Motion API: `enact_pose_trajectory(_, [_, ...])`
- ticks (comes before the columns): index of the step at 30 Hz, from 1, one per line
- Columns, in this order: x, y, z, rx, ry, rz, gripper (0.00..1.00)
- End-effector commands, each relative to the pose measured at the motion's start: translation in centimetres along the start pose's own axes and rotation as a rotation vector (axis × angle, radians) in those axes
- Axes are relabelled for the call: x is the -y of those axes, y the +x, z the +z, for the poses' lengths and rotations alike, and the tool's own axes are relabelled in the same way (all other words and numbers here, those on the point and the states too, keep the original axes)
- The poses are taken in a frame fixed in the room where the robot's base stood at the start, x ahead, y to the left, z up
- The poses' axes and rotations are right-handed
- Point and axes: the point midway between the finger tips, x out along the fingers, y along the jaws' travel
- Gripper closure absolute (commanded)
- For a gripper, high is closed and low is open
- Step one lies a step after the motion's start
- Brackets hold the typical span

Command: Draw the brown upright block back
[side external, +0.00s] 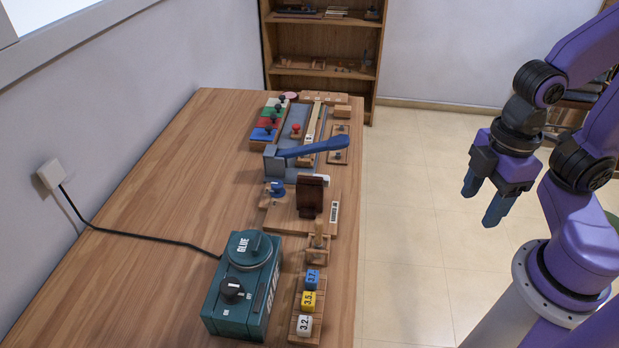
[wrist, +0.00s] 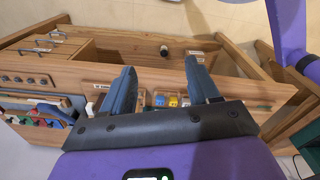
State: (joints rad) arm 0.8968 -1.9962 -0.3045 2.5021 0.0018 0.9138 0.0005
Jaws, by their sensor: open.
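The dark brown upright block (side external: 310,197) stands on a flat wooden board (side external: 288,222) near the table's right edge in the side external view. My gripper (side external: 483,196) is open and empty. It is off to the right of the table, over the floor, well apart from the block. In the wrist view, the two blue fingers of my gripper (wrist: 158,66) are spread apart with nothing between them.
On the table (side external: 130,210), a blue-handled lever (side external: 310,149) lies behind the block. A small wooden stand (side external: 318,243), a tray of numbered cubes (side external: 306,318) and a green machine (side external: 241,290) are in front. The table's left part is clear except for a cable.

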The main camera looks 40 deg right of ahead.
Motion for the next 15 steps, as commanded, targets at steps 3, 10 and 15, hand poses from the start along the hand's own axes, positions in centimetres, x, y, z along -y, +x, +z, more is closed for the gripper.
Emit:
enact_pose_trajectory(3, [-0.2, -0.1, -0.4, 0.000, 0.004, 0.000, 0.61])
enact_pose_trajectory(10, [-2.8, -1.5, -5.3, 0.005, 0.051, 0.003, 0.61])
enact_pose_trajectory(15, [-6.4, -2.6, -10.5, 0.011, 0.103, 0.005, 0.61])
